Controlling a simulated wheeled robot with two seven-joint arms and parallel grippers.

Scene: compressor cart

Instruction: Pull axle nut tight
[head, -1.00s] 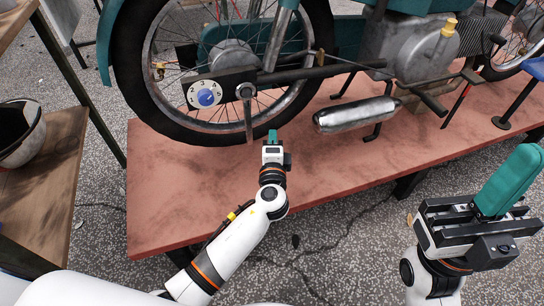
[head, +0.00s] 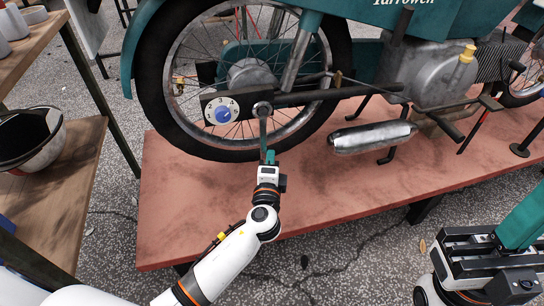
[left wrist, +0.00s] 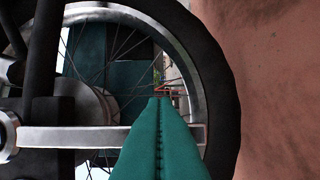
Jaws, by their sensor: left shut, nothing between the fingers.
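The axle nut (head: 262,108) sits on the dark swingarm at the rear wheel's hub. A grey wrench (head: 263,132) hangs down from it, nearly vertical. In the left wrist view the wrench handle (left wrist: 70,138) runs level from its ring at the left edge and passes behind my fingers. My left gripper (head: 270,157) is at the lower end of the handle, its teal fingers shut with nothing between them. Its fingers (left wrist: 158,105) cover part of the handle; whether they touch it I cannot tell. My right gripper (head: 520,225) is at the lower right, away from the wheel; its jaw gap is not clear.
The motorcycle stands on a reddish bench (head: 205,225). A round plate with a blue centre (head: 222,114) is left of the nut. A silver muffler (head: 372,138) is to the right.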

